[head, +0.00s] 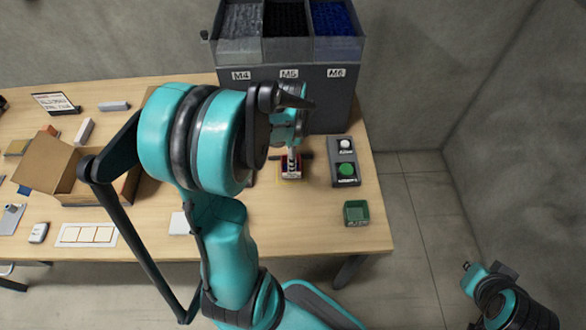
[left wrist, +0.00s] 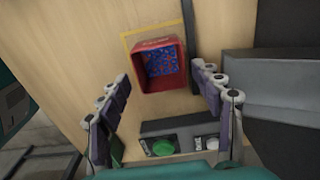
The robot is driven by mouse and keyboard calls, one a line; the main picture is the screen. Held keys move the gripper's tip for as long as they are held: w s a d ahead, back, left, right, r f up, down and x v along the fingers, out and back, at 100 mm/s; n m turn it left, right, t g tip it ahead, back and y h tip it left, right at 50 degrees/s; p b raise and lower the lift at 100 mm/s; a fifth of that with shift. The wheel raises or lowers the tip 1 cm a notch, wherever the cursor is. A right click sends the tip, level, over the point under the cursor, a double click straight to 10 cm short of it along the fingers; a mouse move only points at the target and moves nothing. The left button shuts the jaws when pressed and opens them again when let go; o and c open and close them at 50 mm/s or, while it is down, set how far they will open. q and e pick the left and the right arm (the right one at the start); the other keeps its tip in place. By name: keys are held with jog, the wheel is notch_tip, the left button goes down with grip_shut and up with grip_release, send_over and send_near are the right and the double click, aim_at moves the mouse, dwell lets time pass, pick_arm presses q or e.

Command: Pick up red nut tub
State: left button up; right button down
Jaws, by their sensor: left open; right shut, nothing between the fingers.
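The red nut tub (left wrist: 160,64), with blue nuts inside, sits in a yellow outlined square on the table. In the head view the tub (head: 291,173) shows small and partly covered by my left arm. My left gripper (left wrist: 160,90) is open, with its fingers spread wide on either side of the picture and the tub seen between and beyond them. The fingers do not appear to touch it. In the head view the left gripper is mostly hidden behind its arm. My right gripper (head: 478,278) is at the lower right, away from the table, shut and empty.
A grey feeder (head: 318,85) marked M4, M5 and M6 stands behind the tub. A button box (head: 343,160) with green and white buttons is right of it, also near the left gripper (left wrist: 175,128). A green tray (head: 356,213) lies near the table corner. An open cardboard box (head: 62,170) is left.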

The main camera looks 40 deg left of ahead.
aim_at(285, 175)
pick_arm(q)
notch_tip(285, 175, down, 4)
jog(key=shift+b, duration=0.7)
jog(key=c, duration=0.9)
jog(key=shift+r, duration=0.1)
jog(key=shift+c, duration=0.2)
